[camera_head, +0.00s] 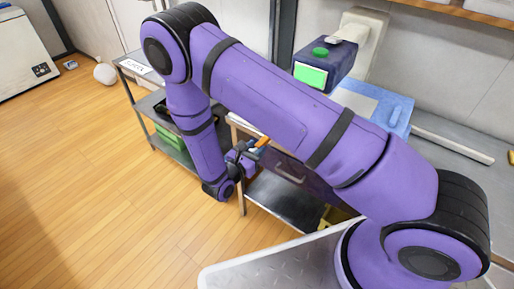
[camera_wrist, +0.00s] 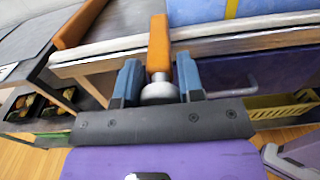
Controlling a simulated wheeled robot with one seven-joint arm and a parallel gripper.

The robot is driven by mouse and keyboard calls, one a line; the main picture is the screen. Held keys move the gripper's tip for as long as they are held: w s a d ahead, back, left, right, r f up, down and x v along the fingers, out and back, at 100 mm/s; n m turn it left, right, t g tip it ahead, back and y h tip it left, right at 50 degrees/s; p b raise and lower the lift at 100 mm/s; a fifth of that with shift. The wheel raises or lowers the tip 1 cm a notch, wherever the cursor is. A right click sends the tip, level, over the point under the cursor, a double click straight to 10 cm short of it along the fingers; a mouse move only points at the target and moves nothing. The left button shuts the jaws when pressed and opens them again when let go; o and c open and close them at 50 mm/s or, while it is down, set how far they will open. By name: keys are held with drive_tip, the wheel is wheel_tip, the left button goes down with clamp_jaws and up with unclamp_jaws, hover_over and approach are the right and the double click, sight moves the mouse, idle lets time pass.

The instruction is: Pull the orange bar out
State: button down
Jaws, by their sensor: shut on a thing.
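The orange bar (camera_wrist: 159,42) stands out in the middle of the wrist view, with a pale round end at its near side. My gripper (camera_wrist: 159,76) has a blue finger on each side of it and is shut on the bar near that end. The bar reaches away from my gripper toward the edge of the counter. In the head view only a small part of the orange bar (camera_head: 262,142) shows beside my gripper (camera_head: 249,150), at the counter's front edge.
A dark drawer (camera_head: 310,182) with a grey handle is under the counter, right of my gripper. A blue board (camera_head: 395,112) and a device with a green screen (camera_head: 311,75) are on top. A grey shelf cart (camera_head: 130,90) stands at left. The wooden floor (camera_head: 90,190) is open.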

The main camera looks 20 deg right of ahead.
drive_tip(key=c, duration=0.8)
unclamp_jaws()
drive_tip(key=shift+s+a, duration=0.1)
drive_tip(key=shift+a, duration=0.15)
drive_tip(key=v, duration=1)
drive_tip(key=shift+s+a, duration=0.25)
drive_tip(key=shift+a, duration=0.05)
